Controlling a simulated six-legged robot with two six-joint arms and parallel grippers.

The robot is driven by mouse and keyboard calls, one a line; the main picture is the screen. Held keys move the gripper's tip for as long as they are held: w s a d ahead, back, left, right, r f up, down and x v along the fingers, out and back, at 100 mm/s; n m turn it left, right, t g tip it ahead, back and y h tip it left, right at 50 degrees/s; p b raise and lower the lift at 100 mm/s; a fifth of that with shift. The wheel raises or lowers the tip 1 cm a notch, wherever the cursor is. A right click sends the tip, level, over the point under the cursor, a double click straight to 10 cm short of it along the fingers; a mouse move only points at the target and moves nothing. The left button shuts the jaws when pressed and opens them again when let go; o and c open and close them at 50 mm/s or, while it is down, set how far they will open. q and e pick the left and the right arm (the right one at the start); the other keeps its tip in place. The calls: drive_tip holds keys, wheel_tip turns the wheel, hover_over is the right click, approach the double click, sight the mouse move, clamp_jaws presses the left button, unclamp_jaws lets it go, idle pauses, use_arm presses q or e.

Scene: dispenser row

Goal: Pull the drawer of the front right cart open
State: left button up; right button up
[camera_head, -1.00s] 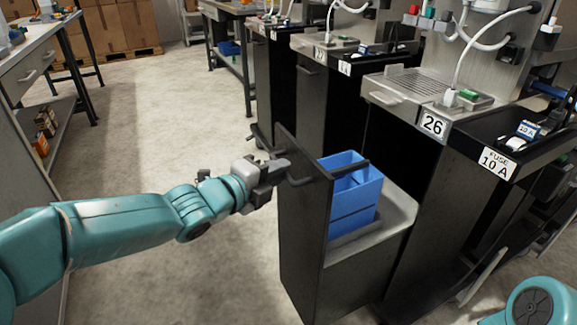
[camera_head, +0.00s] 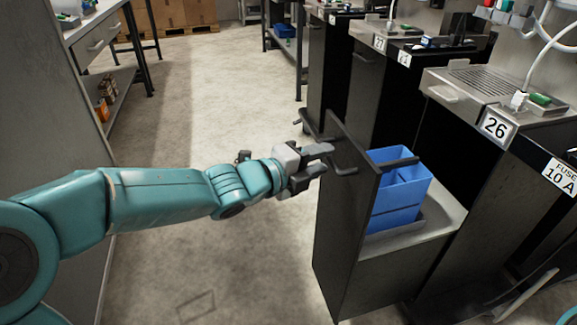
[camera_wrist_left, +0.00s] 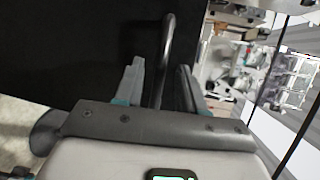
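The black drawer (camera_head: 345,235) stands pulled out at the cart marked 26 (camera_head: 495,127), with a blue bin (camera_head: 402,200) inside. Its dark bar handle (camera_head: 345,168) sticks out from the front panel. My left gripper (camera_head: 318,162) is at this handle, its fingers spread. In the left wrist view the handle (camera_wrist_left: 168,50) runs between the two fingertips (camera_wrist_left: 160,82), with gaps on both sides. The black drawer front (camera_wrist_left: 80,50) fills the upper left there. My right gripper is not in view.
More dark carts (camera_head: 365,75) stand in a row behind, to the left of cart 26. A workbench (camera_head: 95,30) with a shelf is at the left. The concrete floor (camera_head: 215,110) between them is clear. Cardboard boxes (camera_head: 180,12) stand at the back.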

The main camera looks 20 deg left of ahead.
use_arm(q)
drive_tip(key=p+v, duration=0.3)
drive_tip(key=v, duration=1.2)
drive_tip(key=shift+p, duration=0.3)
drive_tip(key=shift+d+r, duration=0.1)
